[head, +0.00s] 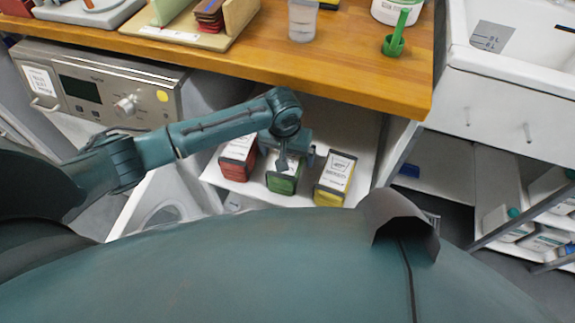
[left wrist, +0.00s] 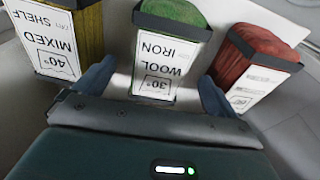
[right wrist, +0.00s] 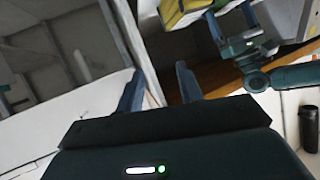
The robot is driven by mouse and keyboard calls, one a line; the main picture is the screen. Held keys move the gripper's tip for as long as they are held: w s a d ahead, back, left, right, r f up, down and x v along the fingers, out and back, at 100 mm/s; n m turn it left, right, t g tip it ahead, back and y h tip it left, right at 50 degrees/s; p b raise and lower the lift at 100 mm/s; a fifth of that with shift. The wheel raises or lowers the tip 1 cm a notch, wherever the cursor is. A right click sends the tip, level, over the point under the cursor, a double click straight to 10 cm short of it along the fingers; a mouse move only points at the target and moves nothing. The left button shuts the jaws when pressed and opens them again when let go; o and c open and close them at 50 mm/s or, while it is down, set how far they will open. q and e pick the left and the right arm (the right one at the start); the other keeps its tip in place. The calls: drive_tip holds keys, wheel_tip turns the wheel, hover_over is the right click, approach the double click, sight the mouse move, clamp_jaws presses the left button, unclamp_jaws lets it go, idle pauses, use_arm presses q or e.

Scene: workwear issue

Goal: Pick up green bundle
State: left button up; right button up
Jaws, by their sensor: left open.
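The green bundle (head: 283,184) stands on a white shelf under the wooden worktop, between a red bundle (head: 237,157) and a yellow bundle (head: 335,179). In the head view my left gripper partly covers the green bundle. My right gripper (right wrist: 160,82) is open and empty, away from the bundles.
The worktop (head: 340,62) overhangs the shelf (head: 305,205). A machine with a control panel (head: 100,90) stands left. A white sink unit (head: 500,100) and lower shelves with bottles are right. A green brush (head: 396,40) and a clear cup (head: 302,20) stand on the worktop.

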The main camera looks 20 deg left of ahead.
use_arm(q)
drive_tip(key=f, duration=0.3)
drive_tip(key=f+b, duration=0.1)
drive_tip(key=shift+w+f, duration=0.3)
drive_tip(key=shift+w, duration=0.1)
drive_tip(key=shift+r, duration=0.1)
drive_tip(key=c, duration=1.2)
